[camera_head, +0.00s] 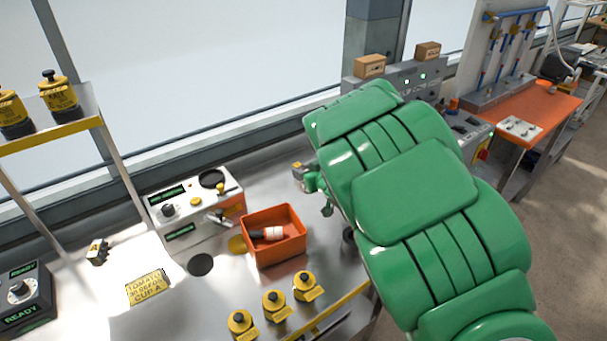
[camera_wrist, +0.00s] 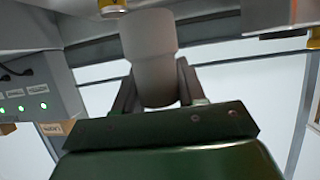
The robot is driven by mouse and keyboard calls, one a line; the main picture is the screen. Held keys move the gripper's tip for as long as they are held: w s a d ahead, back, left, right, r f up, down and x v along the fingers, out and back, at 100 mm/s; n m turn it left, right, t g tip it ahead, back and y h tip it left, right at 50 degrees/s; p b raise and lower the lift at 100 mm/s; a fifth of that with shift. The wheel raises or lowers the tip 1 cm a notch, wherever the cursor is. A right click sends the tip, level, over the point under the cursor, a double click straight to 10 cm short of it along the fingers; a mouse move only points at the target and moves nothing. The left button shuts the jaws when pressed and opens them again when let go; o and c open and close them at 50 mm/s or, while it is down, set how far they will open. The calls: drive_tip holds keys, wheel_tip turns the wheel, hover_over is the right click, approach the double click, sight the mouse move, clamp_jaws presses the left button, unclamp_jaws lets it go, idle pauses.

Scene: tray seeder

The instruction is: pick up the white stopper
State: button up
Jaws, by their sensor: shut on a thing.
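A pale grey-white cylindrical piece, which looks like the white stopper (camera_wrist: 149,55), stands between the fingers of my gripper (camera_wrist: 156,88) in the wrist view. It is wider at one end and narrower at the other. The dark fingers press on it from both sides, so my gripper is shut on it. In the head view my gripper (camera_head: 312,180) shows only in part beside my green arm, above the steel bench right of the orange bin. The held piece is not clear there.
An orange bin (camera_head: 288,257) on the bench (camera_head: 225,290) holds a small white-and-dark item (camera_head: 272,233). A white control box (camera_head: 180,208) stands behind it to the left. Several yellow-and-black jars (camera_head: 274,303) line the front edge. A grey console (camera_head: 432,75) with green lights stands at the back.

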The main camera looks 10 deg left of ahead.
drive_tip(key=s+d+r, duration=0.3)
drive_tip(key=s, duration=0.4)
drive_tip(key=shift+s+r, duration=0.2)
drive_tip(key=shift+r, duration=0.05)
